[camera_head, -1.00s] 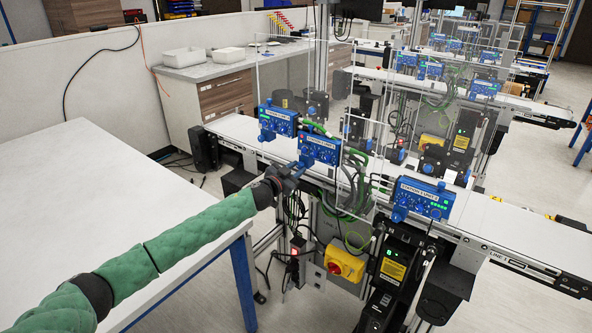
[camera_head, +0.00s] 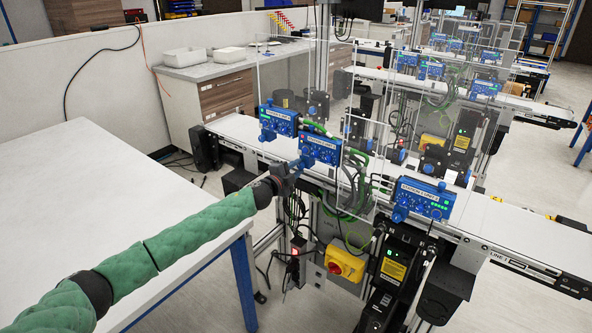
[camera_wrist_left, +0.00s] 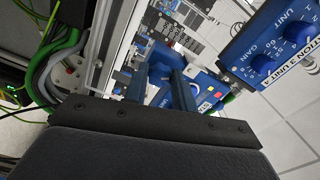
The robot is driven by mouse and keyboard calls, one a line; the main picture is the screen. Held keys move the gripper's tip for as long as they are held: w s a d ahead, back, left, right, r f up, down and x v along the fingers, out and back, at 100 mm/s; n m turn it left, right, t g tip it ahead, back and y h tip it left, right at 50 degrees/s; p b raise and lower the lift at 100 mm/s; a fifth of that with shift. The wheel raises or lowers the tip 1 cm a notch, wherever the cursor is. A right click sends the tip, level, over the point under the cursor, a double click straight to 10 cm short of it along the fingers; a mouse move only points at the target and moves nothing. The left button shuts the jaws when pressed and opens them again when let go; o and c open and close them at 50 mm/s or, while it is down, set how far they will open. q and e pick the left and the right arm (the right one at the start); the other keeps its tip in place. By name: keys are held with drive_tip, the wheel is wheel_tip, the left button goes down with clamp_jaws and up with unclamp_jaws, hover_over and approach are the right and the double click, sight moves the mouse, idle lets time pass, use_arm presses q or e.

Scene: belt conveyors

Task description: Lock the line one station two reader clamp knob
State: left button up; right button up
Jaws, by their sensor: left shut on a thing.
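The station two unit (camera_head: 320,148) is the middle blue box of the row on line one. Its label is too small to read for sure. My left gripper (camera_head: 296,170) is at the box's lower left, where the clamp knob is mostly hidden by the fingers. In the left wrist view the two blue fingers (camera_wrist_left: 160,88) are closed in around a blue part low on the unit, and the knob's angle cannot be told. My right gripper is not in view.
Similar blue units stand on either side, one behind left (camera_head: 278,120) and one nearer right (camera_head: 422,198). Clear guard panels (camera_head: 365,110) rise beside them. Green and grey cables hang below. A white table (camera_head: 90,210) lies under my left arm.

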use_arm(q)
drive_tip(key=m, duration=0.3)
drive_tip(key=shift+m, duration=1.5)
drive_tip(key=o, duration=1)
drive_tip(key=shift+s, duration=0.1)
